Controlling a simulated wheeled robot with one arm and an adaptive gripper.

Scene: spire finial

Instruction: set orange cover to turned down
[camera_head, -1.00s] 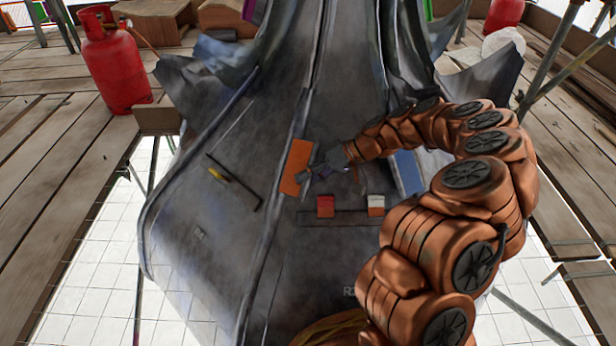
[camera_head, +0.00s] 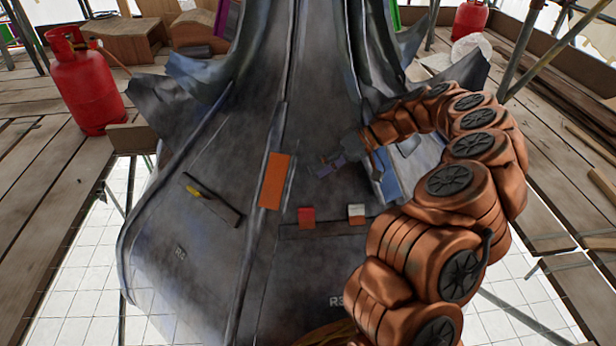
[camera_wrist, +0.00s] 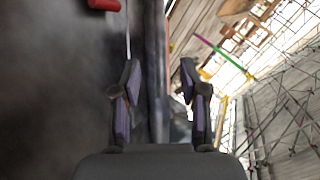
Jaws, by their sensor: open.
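The orange cover (camera_head: 275,181) is a flat upright rectangle beside a raised seam on the grey spire panel, in the middle of the head view. My gripper (camera_head: 330,165) is to the right of the cover, apart from it, with bare panel between them. In the wrist view my gripper (camera_wrist: 160,100) is open, with its two purple-lined fingers spread and nothing held between them. A thin orange-red edge shows beyond the seam in the wrist view, but I cannot tell whether it is the cover.
A red block (camera_head: 306,217) and a red-and-white block (camera_head: 356,213) sit on a dark rail below my gripper. A dark bar with a yellow part (camera_head: 194,190) lies left. A red gas cylinder (camera_head: 86,82) stands on the planks.

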